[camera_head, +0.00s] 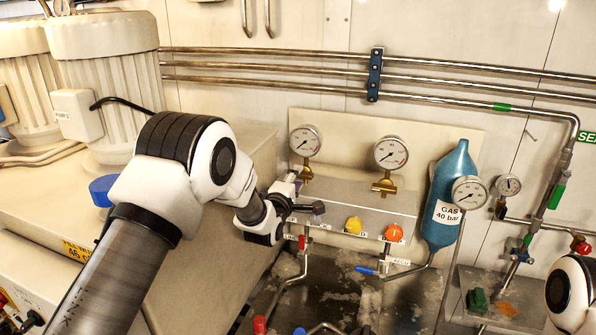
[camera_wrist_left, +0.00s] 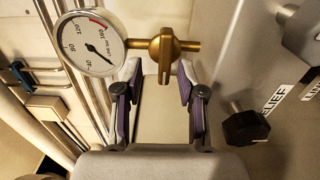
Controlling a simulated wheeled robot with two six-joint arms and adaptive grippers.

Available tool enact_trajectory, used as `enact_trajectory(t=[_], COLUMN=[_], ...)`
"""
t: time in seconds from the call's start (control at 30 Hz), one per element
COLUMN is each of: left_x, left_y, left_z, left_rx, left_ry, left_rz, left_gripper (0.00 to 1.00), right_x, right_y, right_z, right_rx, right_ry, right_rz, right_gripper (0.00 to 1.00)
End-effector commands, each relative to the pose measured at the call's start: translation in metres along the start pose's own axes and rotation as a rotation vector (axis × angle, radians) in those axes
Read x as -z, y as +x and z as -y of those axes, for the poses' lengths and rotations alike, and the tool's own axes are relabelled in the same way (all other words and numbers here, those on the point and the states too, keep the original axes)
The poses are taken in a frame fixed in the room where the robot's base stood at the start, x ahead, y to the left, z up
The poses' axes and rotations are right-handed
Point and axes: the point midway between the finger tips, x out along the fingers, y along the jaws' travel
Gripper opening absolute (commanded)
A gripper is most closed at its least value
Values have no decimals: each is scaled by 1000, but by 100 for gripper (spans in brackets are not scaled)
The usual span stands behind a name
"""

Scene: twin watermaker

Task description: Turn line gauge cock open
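A round white gauge (camera_head: 305,140) stands at the left of the panel, with a brass cock (camera_head: 305,173) below it. In the left wrist view the gauge (camera_wrist_left: 92,42) is close and tilted, and the brass cock (camera_wrist_left: 167,55) has its flat handle crosswise to its stem. My left gripper (camera_head: 295,186) is just below and left of this cock. In the left wrist view the gripper (camera_wrist_left: 159,75) is open, its fingertips apart on either side of the handle's end; contact cannot be told. My right arm shows only partly at lower right; its gripper is out of view.
A second gauge (camera_head: 391,153) with its own brass cock (camera_head: 384,187) stands to the right. Below are a black knob (camera_wrist_left: 246,125), a yellow knob (camera_head: 353,225) and an orange knob (camera_head: 394,232). A blue gas bottle (camera_head: 449,190) stands farther right. Pipes (camera_head: 270,67) run along the wall.

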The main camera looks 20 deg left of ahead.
Motion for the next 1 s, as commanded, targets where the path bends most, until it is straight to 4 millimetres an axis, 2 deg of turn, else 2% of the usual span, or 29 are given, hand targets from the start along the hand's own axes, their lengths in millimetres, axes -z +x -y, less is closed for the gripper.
enact_trajectory(t=[0.1, 0.37, 0.4, 0.5, 0.77, 1.0], left_x=[0, 0, 0, 0, 0, 0], left_y=[14, 18, 18, 18, 18, 18], left_z=[-1, 2, 2, 2, 2, 2], left_rx=[1, 2, 2, 3, 1, -1], left_ry=[1, 1, 1, 2, 3, 46], left_rz=[0, 0, 0, 0, 0, 0], left_gripper=[40, 40, 32, 0, 0, 0], right_x=[0, 0, 0, 0, 0, 0], right_y=[-9, -8, -8, -8, -7, 1], right_z=[0, 0, 0, 0, 0, 0], right_rx=[0, 0, 0, 0, 0, 0], right_ry=[0, 1, 1, 0, 0, 0], right_rz=[-1, -1, -1, -1, -1, -1], right_gripper=[40, 40, 40, 40, 40, 40])
